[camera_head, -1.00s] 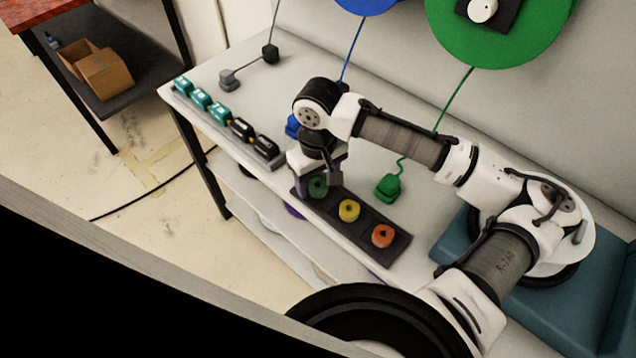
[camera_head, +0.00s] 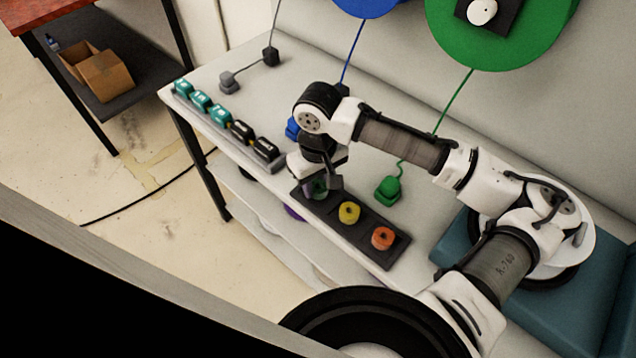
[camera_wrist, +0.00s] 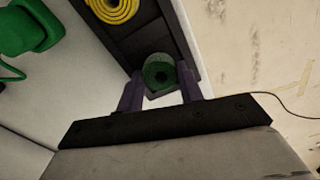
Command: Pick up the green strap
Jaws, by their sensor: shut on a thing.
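The green strap (camera_head: 319,189) is a small roll at the far-left end of the dark tray (camera_head: 372,246) in the head view, partly hidden by my gripper. In the wrist view the green strap (camera_wrist: 158,73) sits between the two purple fingers of my gripper (camera_wrist: 162,88), which is shut on it. The strap is low, at the tray's end compartment; I cannot tell whether it is clear of the tray floor.
A yellow strap (camera_head: 349,212) and an orange strap (camera_head: 383,238) lie in the same tray. A green corded device (camera_head: 388,190) stands behind it. A rack of teal and black devices (camera_head: 221,114) is to the left.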

